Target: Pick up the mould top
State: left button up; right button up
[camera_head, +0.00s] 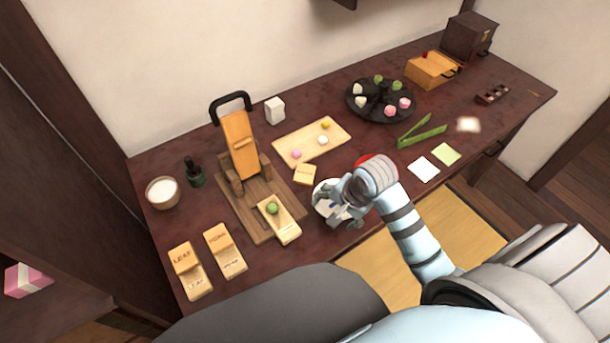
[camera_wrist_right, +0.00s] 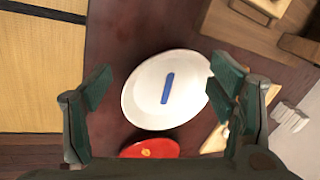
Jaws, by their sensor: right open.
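Several pale wooden mould pieces are in the head view; I cannot tell for sure which is the mould top. A small wooden block (camera_head: 306,174) lies at the near edge of the sweets board. Two labelled blocks, one marked LEAF (camera_head: 183,257) and another (camera_head: 218,237), rest on their bases at the front left. A wooden mould base (camera_head: 286,230) with a green ball (camera_head: 272,208) sits by the press. My right gripper (camera_head: 343,203) is open and empty above a white plate (camera_head: 322,190) with a blue strip. In the wrist view, its fingers (camera_wrist_right: 162,85) straddle that plate (camera_wrist_right: 145,100).
A wooden press (camera_head: 241,145) with a black handle stands left of the sweets board (camera_head: 290,137). A red dish (camera_wrist_right: 150,149) is beside the plate. Green tongs (camera_head: 422,132), a dark sweets platter (camera_head: 372,112) and paper squares (camera_head: 423,168) lie to the right.

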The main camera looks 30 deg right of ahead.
aim_at(306, 173)
jog(key=w+d+r+m+y, duration=0.25)
jog(key=w+r+m, duration=0.55)
jog(key=w+m, duration=0.4)
jog(key=shift+m+h, duration=0.3)
jog(key=shift+h, duration=0.15)
jog(key=b+x, duration=0.2)
jog(key=x, duration=0.2)
jog(key=b+x, duration=0.2)
jog(key=x, duration=0.2)
jog(key=d+b+x, duration=0.1)
jog(key=b+x, duration=0.1)
jog(key=x, duration=0.3)
jog(key=shift+w+b, duration=0.3)
jog(key=shift+w, duration=0.1)
jog(key=c, duration=1.1)
